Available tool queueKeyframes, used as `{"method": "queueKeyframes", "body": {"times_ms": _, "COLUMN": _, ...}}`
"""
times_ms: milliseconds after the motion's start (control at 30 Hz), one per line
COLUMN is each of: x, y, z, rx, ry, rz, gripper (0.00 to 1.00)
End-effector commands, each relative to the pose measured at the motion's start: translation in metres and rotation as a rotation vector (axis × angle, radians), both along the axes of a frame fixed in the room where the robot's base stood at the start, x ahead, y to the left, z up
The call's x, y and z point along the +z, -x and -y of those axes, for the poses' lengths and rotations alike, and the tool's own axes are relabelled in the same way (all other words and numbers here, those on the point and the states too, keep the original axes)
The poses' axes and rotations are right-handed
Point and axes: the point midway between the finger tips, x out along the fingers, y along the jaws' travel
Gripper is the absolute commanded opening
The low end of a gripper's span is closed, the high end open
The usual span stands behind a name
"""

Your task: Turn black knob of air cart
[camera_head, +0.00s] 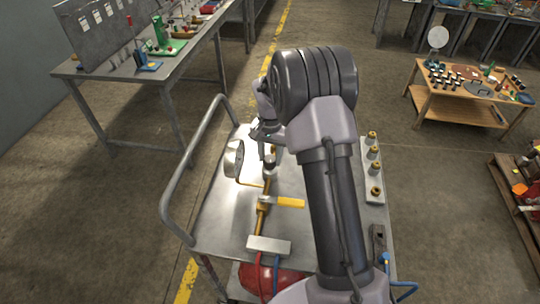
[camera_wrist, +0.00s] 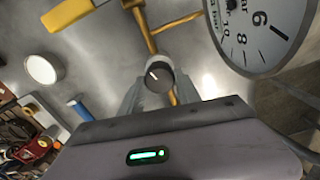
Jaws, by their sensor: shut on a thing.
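The air cart (camera_head: 218,212) stands in front of me with a brass pipe (camera_head: 263,213) along its grey top. The black knob (camera_wrist: 157,71) shows in the middle of the wrist view, round, with a pale mark on its dark face. My gripper (camera_wrist: 159,88) is shut on the knob, one finger on each side. In the head view my gripper (camera_head: 270,138) is over the far part of the cart, and my arm hides much of it. The round gauge (camera_head: 234,158) is left of the pipe; its dial (camera_wrist: 262,32) is at the upper right in the wrist view.
A yellow lever (camera_head: 289,202) sticks out from the pipe. A white block (camera_head: 269,245) lies nearer, with red and blue hoses. A strip of brass fittings (camera_head: 367,178) is at the right. The cart's handle rail (camera_head: 183,167) rises at the left. Workbenches (camera_head: 133,68) stand behind.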

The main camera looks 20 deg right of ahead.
Motion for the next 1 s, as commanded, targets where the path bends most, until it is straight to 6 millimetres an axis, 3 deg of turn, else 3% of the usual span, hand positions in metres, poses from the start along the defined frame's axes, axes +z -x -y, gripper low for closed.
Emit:
{"method": "queueKeyframes", "body": {"times_ms": 400, "x": 0.0002, "y": 0.0001, "z": 0.0004, "rx": -0.152, "ry": 0.001, "rz": 0.001, "gripper": 0.0}}
{"method": "queueKeyframes", "body": {"times_ms": 900, "x": 0.0003, "y": 0.0, "z": 0.0005, "rx": -0.169, "ry": 0.001, "rz": 0.001, "gripper": 0.0}}
{"method": "queueKeyframes", "body": {"times_ms": 933, "x": 0.0003, "y": 0.0, "z": 0.0005, "rx": -0.169, "ry": 0.001, "rz": 0.001, "gripper": 0.41}}
{"method": "queueKeyframes", "body": {"times_ms": 1000, "x": 0.0003, "y": 0.0, "z": 0.0005, "rx": -0.169, "ry": 0.001, "rz": 0.001, "gripper": 0.55}}
